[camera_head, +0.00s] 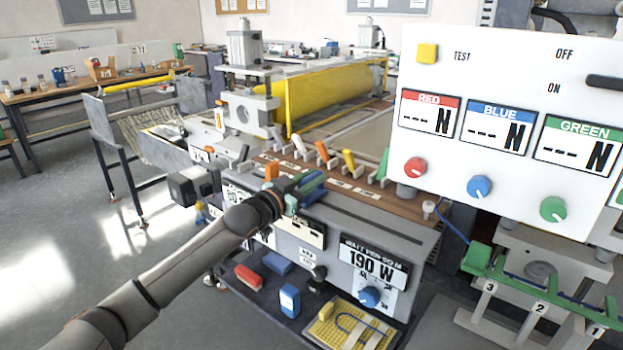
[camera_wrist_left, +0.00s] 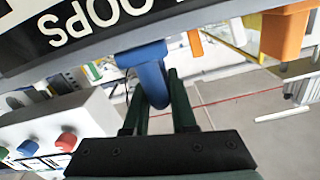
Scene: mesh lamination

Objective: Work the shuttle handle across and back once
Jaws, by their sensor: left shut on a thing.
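The blue shuttle handle (camera_head: 312,183) sits at the front edge of the machine's top, at the left part of the front panel. My left gripper (camera_head: 296,196) reaches it from the lower left and is shut on it. In the left wrist view, the blue handle (camera_wrist_left: 147,70) hangs below a dark panel lettered "OOPS", between the two dark green fingers (camera_wrist_left: 158,88). A dark slot (camera_head: 372,222) runs along the panel to the right of the handle. The gripper partly hides the handle in the head view. My right gripper is not in view.
An orange block (camera_head: 272,171) stands just left of the handle; several coloured levers (camera_head: 322,150) stand behind it. The white control board (camera_head: 500,110) with coloured knobs fills the upper right. A lower shelf holds red and blue blocks (camera_head: 289,299). Open floor lies to the left.

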